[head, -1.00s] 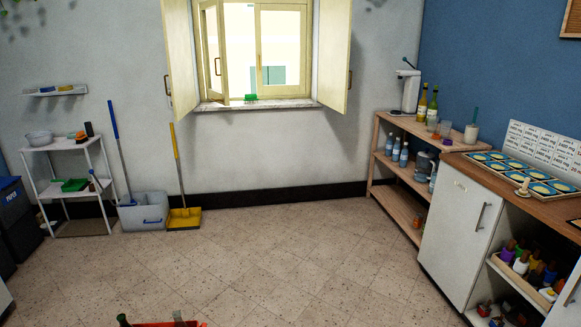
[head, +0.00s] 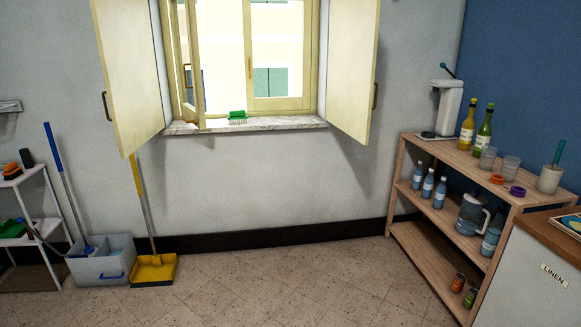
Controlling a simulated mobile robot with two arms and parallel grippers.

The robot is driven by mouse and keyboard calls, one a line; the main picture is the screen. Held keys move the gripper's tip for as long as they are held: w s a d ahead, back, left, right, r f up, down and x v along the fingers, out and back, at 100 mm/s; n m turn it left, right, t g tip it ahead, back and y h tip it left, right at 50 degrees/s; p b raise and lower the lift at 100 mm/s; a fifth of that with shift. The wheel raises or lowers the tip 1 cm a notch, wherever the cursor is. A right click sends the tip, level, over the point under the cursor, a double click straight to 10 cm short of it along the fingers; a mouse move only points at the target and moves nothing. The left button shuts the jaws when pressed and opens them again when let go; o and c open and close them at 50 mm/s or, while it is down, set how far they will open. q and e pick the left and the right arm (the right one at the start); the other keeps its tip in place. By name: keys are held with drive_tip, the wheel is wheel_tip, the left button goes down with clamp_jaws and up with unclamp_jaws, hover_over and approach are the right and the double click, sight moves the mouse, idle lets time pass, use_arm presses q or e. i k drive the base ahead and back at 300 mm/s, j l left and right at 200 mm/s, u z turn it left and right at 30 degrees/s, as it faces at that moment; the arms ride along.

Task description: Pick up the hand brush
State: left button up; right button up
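A small green brush (head: 237,116), which looks like the hand brush, rests on the marble window sill (head: 270,123) below the open window. Its bristles point down, and a thin handle seems to extend to the left along the sill. Neither of my grippers is in the head view, so I cannot see what they hold.
Open shutters (head: 130,75) flank the window. Below stand a grey bucket (head: 90,268) with a blue-handled mop and a yellow dustpan (head: 154,270). A white rack (head: 50,215) is at left, a wooden shelf (head: 425,222) with bottles at right. The floor between is clear.

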sight(234, 114)
drive_tip(key=i, duration=2.15)
